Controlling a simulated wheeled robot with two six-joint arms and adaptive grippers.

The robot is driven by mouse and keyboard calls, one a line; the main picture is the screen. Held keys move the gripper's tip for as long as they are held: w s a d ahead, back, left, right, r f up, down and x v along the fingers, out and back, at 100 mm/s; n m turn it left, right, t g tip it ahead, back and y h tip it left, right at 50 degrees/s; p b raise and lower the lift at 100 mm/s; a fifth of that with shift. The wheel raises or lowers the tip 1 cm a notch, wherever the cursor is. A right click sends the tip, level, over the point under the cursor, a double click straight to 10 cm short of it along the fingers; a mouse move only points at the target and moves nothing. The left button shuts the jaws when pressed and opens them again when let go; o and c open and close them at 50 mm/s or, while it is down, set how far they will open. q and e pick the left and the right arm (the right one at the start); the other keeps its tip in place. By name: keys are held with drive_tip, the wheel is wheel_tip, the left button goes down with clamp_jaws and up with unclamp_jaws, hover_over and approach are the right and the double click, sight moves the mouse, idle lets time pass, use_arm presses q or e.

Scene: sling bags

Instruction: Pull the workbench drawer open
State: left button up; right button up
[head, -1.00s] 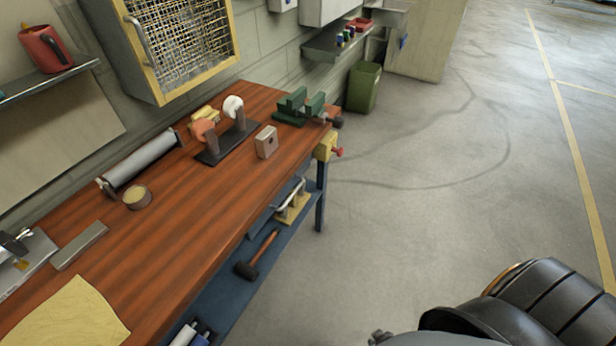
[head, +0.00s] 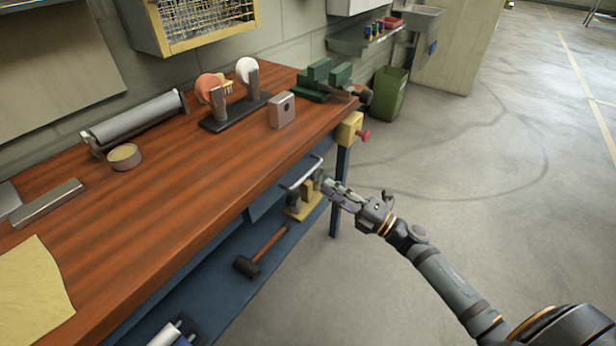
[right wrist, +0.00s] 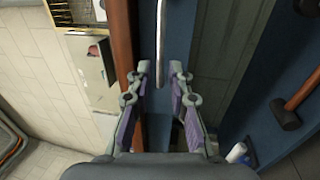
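The workbench (head: 130,215) has a reddish wooden top. The blue drawer front (head: 268,203) sits under its edge near the right end, with a silver bar handle (head: 303,172). My right gripper (head: 323,182) is beside the handle's far end, partly overlapping it in the head view. In the right wrist view, my right gripper (right wrist: 160,72) is open, and the handle (right wrist: 161,40) runs down to between its spread fingertips. Clear gaps show on both sides of the bar, but its depth between the fingers is hard to tell. My left gripper is out of view.
A lower blue shelf (head: 215,292) holds a mallet (head: 262,250) and a yellow-based tool. A yellow switch box (head: 349,130) is at the bench corner, above a leg. A green vise (head: 327,80) and grinder (head: 235,108) stand on top. Floor to the right is clear.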

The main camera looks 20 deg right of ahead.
sight(308, 173)
drive_tip(key=p+x, duration=0.1)
drive_tip(key=x, duration=0.7)
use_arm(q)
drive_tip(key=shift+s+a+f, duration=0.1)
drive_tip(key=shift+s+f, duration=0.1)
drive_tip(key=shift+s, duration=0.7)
use_arm(e)
clamp_jaws()
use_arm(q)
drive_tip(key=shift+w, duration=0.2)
use_arm(e)
drive_tip(key=shift+f, duration=0.1)
